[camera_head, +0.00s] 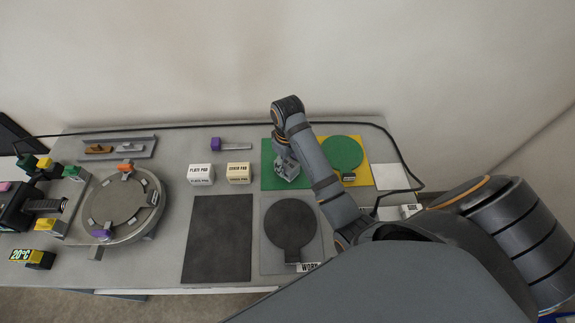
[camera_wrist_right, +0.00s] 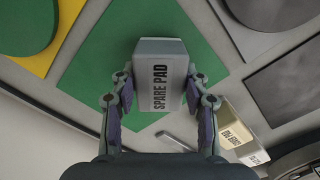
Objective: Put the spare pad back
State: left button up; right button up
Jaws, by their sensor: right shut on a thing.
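The spare pad (camera_wrist_right: 161,72) is a grey block with a pale face lettered "SPARE PAD", in the middle of the right wrist view. My right gripper (camera_wrist_right: 157,90) is shut on it, with one finger at each side. In the head view my right gripper (camera_head: 287,168) is over the green square mat (camera_head: 270,181) at the back of the cart. The mat also shows under the pad in the right wrist view (camera_wrist_right: 98,78). I cannot tell whether the pad touches it. My left gripper is not in view.
White (camera_head: 201,174) and cream (camera_head: 238,173) pad blocks stand left of the green mat. A yellow mat with a green disc (camera_head: 342,153) lies right. In front are a dark mat (camera_head: 218,240) and a dark disc (camera_head: 290,224). A round fixture (camera_head: 120,203) stands left.

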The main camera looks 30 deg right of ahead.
aim_at(288, 164)
jog(key=shift+s, duration=0.15)
jog(key=o, duration=1.1)
jog(key=shift+f, duration=0.15)
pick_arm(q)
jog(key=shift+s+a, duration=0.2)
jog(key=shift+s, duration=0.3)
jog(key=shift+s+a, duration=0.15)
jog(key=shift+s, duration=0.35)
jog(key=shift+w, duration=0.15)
pick_arm(e)
jog(key=shift+r, duration=0.2)
pick_arm(q)
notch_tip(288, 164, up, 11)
jog(key=p, duration=1.1)
pick_arm(e)
notch_tip(288, 164, up, 12)
